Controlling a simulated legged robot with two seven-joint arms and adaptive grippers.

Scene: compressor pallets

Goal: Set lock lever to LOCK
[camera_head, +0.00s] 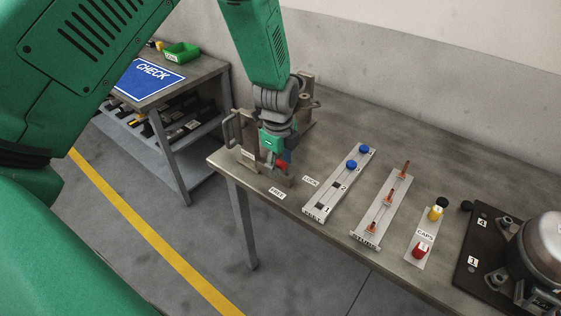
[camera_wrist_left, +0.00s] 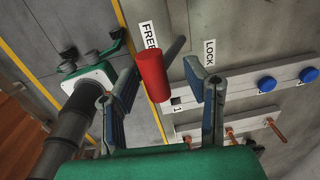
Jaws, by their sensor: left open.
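The lock lever has a red cylindrical handle (camera_wrist_left: 152,77) on a grey rod (camera_wrist_left: 174,52). In the wrist view the handle lies beside the FREE label (camera_wrist_left: 149,35), with the LOCK label (camera_wrist_left: 209,53) to the right. My left gripper (camera_wrist_left: 157,62) is open, its fingers on either side of the handle with gaps showing. In the head view my left gripper (camera_head: 279,156) is low over the lever fixture (camera_head: 303,112), and a bit of the red handle (camera_head: 283,162) shows. The arm and gripper hide much of the fixture. My right gripper is not in view.
To the right on the table (camera_head: 350,116) are a strip with blue knobs (camera_head: 340,184), a strip with copper-coloured pins (camera_head: 382,206), a caps strip (camera_head: 424,240) and a dark pallet (camera_head: 474,257) with a compressor (camera_head: 541,240). A check table (camera_head: 187,80) stands left, beyond a gap.

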